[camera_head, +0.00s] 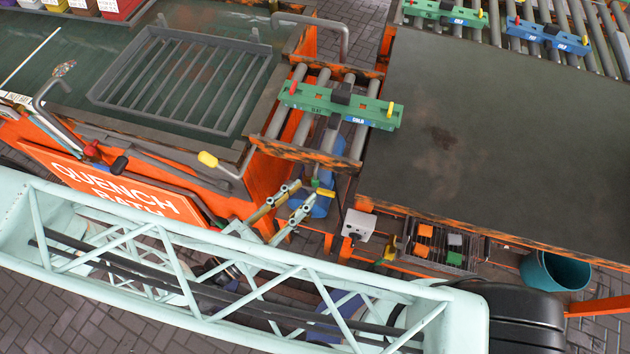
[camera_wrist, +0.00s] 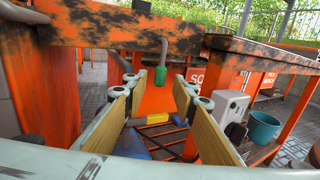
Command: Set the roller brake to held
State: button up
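A lever with a green grip (camera_wrist: 160,75) hangs below the orange frame in the wrist view; it may be the roller brake, but no label shows. In the head view a small green piece (camera_head: 316,183) shows by my fingertips. My gripper (camera_head: 305,193) is below the short roller section (camera_head: 322,115). In the wrist view my gripper (camera_wrist: 160,98) is open, its tan-padded fingers wide apart, with the green grip between and beyond them. I see no contact. A yellow piece (camera_wrist: 156,116) shows lower between the fingers. Whether the brake is held cannot be read.
A green beam (camera_head: 340,105) lies across the rollers. A dark table (camera_head: 480,140) stands right. A grey box (camera_head: 358,225), wire basket (camera_head: 440,247) and teal bucket (camera_head: 555,271) are below it.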

aim_at(313, 185)
jog(key=shift+b+x, duration=0.35)
jog(key=shift+x, duration=2.5)
jog(key=shift+c, duration=0.2)
grip_shut()
